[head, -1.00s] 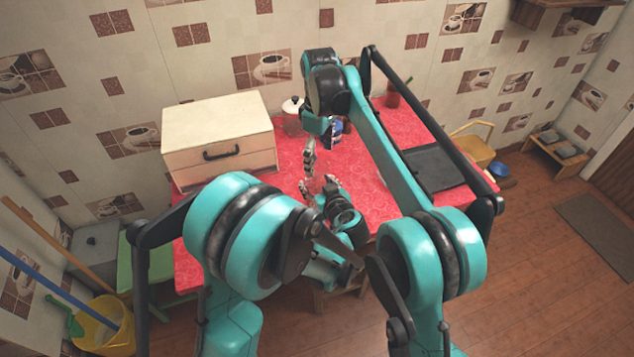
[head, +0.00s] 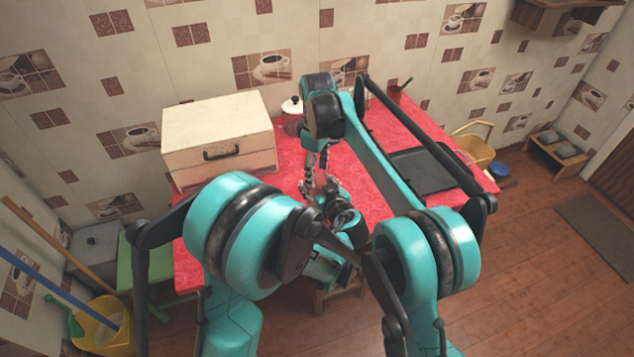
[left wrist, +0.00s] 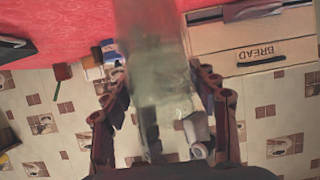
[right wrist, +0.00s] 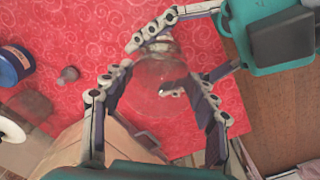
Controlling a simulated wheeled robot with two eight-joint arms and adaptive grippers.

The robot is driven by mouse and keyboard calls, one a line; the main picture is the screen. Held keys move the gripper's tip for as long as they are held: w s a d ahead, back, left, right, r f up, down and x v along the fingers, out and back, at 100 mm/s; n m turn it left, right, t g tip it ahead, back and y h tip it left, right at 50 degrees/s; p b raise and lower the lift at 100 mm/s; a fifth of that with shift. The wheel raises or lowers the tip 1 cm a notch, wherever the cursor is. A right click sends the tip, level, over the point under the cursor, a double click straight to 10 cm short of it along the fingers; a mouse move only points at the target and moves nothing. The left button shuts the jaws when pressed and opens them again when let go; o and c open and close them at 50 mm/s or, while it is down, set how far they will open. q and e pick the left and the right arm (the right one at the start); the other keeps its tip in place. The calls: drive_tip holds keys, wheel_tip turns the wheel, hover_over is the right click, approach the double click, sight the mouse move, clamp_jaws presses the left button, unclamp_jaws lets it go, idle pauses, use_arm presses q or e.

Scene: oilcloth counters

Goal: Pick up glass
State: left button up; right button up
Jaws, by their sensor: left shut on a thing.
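The glass (right wrist: 160,72) is clear and see-through. In the right wrist view it sits between the fingers of my left gripper (right wrist: 150,68), which come in from the upper right and are shut on it. In the left wrist view the glass (left wrist: 163,95) fills the space between those fingers, blurred and greenish. My right gripper (right wrist: 160,100) is open, with one finger on each side of the glass; whether they touch it I cannot tell. In the head view both grippers meet low over the red counter, and the glass is hard to make out there.
A wooden bread box (head: 218,138) stands at the back left on the red counter (head: 420,125). A white-lidded jar (head: 292,107) is beside it. A dark tray (head: 422,170) lies at the right. The right wrist view shows a blue jar (right wrist: 13,65) and a small grey object (right wrist: 68,74).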

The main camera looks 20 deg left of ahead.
drive_tip(key=shift+r, duration=0.1)
drive_tip(key=shift+c, duration=0.2)
wheel_tip(320, 180, up, 10)
idle(0.4)
use_arm(q)
drive_tip(key=o, duration=1.4)
drive_tip(key=v, duration=1.2)
